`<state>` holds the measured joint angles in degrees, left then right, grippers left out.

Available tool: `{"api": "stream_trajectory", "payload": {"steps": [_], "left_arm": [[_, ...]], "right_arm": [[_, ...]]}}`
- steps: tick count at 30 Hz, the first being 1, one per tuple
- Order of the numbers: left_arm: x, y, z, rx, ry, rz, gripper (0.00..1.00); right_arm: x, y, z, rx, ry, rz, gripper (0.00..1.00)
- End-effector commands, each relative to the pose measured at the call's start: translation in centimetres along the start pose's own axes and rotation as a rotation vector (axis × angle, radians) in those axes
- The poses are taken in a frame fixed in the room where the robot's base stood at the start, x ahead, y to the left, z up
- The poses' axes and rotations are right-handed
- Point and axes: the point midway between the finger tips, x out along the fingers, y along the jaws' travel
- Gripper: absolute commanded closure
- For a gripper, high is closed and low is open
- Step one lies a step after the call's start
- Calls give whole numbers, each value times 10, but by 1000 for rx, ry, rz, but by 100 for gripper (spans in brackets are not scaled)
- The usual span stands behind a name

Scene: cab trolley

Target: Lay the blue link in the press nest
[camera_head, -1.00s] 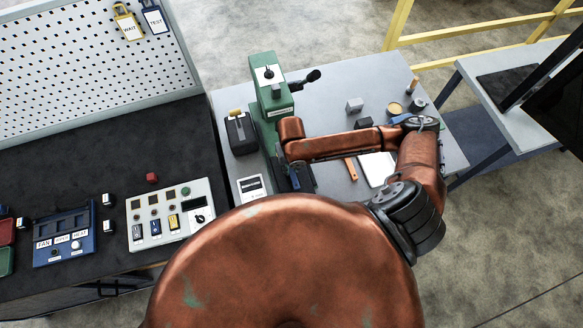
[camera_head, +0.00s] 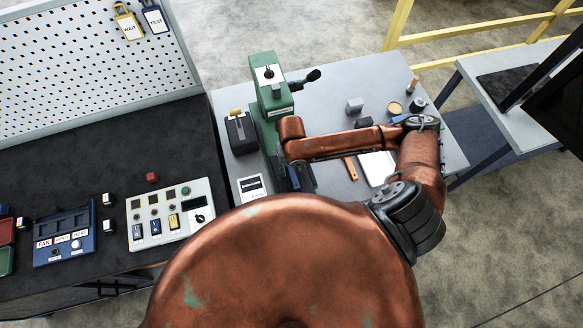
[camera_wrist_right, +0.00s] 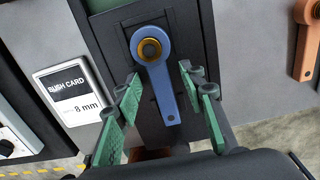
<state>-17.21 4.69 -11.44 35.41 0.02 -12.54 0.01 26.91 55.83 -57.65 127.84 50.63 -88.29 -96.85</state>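The blue link (camera_wrist_right: 166,83) lies flat on the dark press nest (camera_wrist_right: 117,38) in the right wrist view. Its ring end, with a bronze bush (camera_wrist_right: 150,50) inside, points away and its narrow end with a small hole points toward me. My right gripper (camera_wrist_right: 160,86) is open, its green fingers on either side of the link's shank with visible gaps. In the head view a bit of the blue link (camera_head: 294,179) shows below the green press (camera_head: 269,95), while my right arm largely hides the gripper. My left gripper is not in view.
A white card (camera_wrist_right: 72,88) reading 8 mm lies left of the nest. An orange link (camera_head: 350,168) and a white tray (camera_head: 377,167) lie to the right. A black box (camera_head: 240,133) stands left of the press. The grey table is clear behind the press.

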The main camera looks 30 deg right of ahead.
Motion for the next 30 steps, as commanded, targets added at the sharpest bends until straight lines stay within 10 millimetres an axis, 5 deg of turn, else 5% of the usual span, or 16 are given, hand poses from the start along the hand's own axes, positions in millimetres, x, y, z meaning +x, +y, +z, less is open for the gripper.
{"api": "stream_trajectory", "payload": {"steps": [18, 30], "left_arm": [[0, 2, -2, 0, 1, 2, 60], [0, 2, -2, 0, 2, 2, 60]], "right_arm": [[-107, 0, 2, -1, -6, 2, 63], [-117, 0, 0, -1, -2, 2, 63]]}}
